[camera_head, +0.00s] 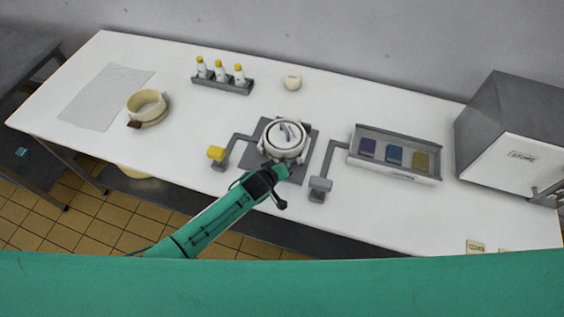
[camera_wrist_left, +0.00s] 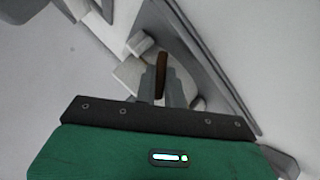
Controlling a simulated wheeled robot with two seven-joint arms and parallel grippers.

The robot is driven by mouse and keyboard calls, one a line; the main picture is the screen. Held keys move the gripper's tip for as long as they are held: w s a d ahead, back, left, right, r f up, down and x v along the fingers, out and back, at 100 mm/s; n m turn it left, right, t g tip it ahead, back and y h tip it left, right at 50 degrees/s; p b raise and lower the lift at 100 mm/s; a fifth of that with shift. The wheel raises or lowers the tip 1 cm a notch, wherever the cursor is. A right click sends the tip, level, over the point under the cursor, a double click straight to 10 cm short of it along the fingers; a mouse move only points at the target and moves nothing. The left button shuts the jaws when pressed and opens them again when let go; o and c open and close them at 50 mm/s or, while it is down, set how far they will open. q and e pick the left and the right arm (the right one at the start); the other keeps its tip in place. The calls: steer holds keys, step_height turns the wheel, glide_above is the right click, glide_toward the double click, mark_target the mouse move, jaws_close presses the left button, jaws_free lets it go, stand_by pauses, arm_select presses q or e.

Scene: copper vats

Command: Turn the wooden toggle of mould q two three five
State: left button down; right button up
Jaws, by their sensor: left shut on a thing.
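A white round mould (camera_head: 283,152) with a metal piece in its top sits on a dark grey plate (camera_head: 304,163) at the middle of the table. My left gripper (camera_head: 273,171) reaches the near side of this mould and hides part of it. In the left wrist view, the gripper (camera_wrist_left: 160,88) is shut on a brown wooden toggle (camera_wrist_left: 162,65) beside the pale mould (camera_wrist_left: 130,72). The toggle is hidden by my gripper in the head view. A cream mould (camera_head: 147,104) with a brown toggle (camera_head: 134,124) stands at the left. I cannot read a mould number.
A rack of bottles (camera_head: 222,84) and a white ball (camera_head: 292,81) stand behind. A grey tray (camera_head: 397,152) and a box (camera_head: 518,130) are at the right. The table's front right is mostly clear.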

arm_select(q)
steer(key=shift+d+r+m+y+p, duration=0.15)
steer(key=shift+d+m+y+p, duration=0.15)
steer(key=shift+m+y, duration=0.5)
steer(key=y, duration=0.2)
steer(key=shift+m+g+y+b, duration=0.3)
steer(key=shift+m+y, duration=0.1)
steer(key=shift+d+m+y, duration=0.1)
steer(key=shift+m+y, duration=0.2)
steer(key=shift+y, duration=0.2)
steer(key=c, duration=1.5)
jaws_free()
steer(key=shift+b, duration=0.3)
steer(key=shift+b+v, duration=1.45)
steer(key=shift+v, duration=5.45)
